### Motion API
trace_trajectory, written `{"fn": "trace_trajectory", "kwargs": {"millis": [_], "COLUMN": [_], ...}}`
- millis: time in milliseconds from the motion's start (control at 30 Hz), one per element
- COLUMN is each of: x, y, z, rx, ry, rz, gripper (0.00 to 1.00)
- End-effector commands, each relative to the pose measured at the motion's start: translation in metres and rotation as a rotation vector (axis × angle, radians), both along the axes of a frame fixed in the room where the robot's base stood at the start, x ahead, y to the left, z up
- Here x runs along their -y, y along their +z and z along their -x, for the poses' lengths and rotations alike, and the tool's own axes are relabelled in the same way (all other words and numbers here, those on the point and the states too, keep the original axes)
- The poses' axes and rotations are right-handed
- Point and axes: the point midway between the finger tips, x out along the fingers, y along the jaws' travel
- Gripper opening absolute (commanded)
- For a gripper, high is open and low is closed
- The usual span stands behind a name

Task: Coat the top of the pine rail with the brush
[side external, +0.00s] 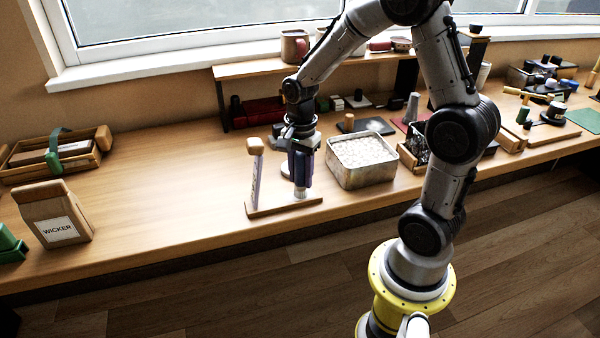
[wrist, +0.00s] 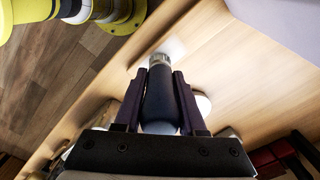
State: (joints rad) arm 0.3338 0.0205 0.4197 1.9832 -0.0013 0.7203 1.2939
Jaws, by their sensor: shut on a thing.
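My gripper (side external: 301,165) points down near the front of the bench and is shut on a brush. The brush has a dark handle (wrist: 160,100), a grey metal band and pale bristles (side external: 300,193). It also shows between my fingers in the wrist view (wrist: 160,128). The pine rail (side external: 275,210) is a thin wooden strip lying along the front of the bench. The bristles point down at the rail's right part; I cannot tell whether they touch it. No coating can be made out on the rail.
A pale post with a wooden top (side external: 256,165) stands at the rail's left end. A square metal tin (side external: 360,178) with pale contents stands close on the right. A white round thing (wrist: 203,103) is partly hidden behind my gripper. The bench left of the post is clear up to the WICKER bag (side external: 55,215).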

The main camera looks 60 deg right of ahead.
Motion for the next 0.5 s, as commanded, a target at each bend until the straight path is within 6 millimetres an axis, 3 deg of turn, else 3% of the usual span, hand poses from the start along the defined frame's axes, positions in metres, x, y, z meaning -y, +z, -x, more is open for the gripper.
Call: {"fn": "trace_trajectory", "kwargs": {"millis": [500], "x": [-0.0111], "y": [0.0025], "z": [0.0108], "rx": [0.002], "ry": [0.000], "rz": [0.000], "gripper": [0.00]}}
